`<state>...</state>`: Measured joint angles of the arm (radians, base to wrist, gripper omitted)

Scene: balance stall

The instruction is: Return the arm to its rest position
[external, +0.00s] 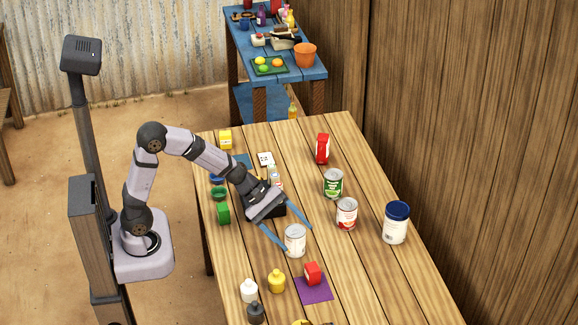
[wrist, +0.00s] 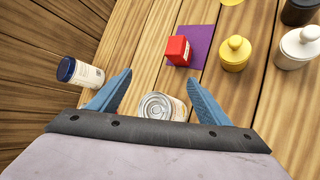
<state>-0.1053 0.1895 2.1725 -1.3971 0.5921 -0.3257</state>
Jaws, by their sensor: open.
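My gripper (external: 291,238) reaches over the wooden table (external: 375,280) with its two blue fingers spread open. A pale tin can (external: 295,241) stands upright at the fingertips in the external view. In the wrist view, the can (wrist: 158,106) shows its metal top between the two open fingers, which have visible gaps to it on both sides. The wrist view also shows my gripper (wrist: 162,92) with its dark crossbar hiding the can's lower part. My arm is bent and stretched out from its base at the left of the table.
A red block (external: 313,272) sits on a purple mat (external: 316,292). Yellow (external: 277,282) and white (external: 249,291) weights stand near it. A red-labelled can (external: 346,214), a green-labelled can (external: 333,184) and a blue-lidded tub (external: 396,223) stand right of my gripper. A blue shelf (external: 313,73) stands behind.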

